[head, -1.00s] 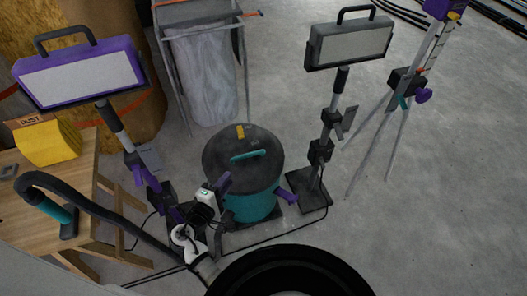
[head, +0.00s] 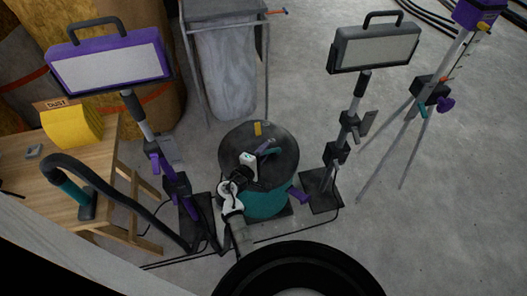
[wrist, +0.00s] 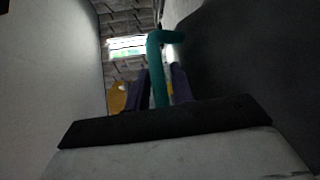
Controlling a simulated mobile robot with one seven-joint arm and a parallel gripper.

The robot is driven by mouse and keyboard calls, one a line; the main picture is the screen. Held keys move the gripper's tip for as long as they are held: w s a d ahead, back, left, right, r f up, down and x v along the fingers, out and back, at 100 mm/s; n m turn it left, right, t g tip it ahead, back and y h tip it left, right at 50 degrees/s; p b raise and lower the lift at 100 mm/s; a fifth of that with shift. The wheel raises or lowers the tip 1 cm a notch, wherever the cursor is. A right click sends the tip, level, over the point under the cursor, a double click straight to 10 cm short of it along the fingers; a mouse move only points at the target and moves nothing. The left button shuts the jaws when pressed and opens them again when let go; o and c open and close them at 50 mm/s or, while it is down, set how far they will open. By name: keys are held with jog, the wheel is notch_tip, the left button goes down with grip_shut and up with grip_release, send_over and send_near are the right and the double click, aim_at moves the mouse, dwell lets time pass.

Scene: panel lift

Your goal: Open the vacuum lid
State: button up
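The vacuum has a teal drum (head: 263,204) and a round dark lid (head: 283,152) that lies on top, looking shut. A teal handle (head: 273,151) is on the lid, partly hidden by my gripper (head: 266,147). A yellow piece (head: 257,128) sits at the lid's far edge, and a purple lever (head: 298,194) sticks out at the drum's right. In the wrist view the teal handle (wrist: 160,75) stands between the two purple fingers of my gripper (wrist: 162,88). A gap shows on the right finger's side, so the fingers look open around the handle.
A purple work light (head: 110,66) stands left and a black one (head: 375,47) right, close to the vacuum. A wooden table (head: 60,175) with a yellow box (head: 72,126) and the black hose (head: 118,200) is at left.

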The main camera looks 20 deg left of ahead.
jog(key=shift+c, duration=0.4)
grip_shut()
jog(key=shift+r, duration=0.1)
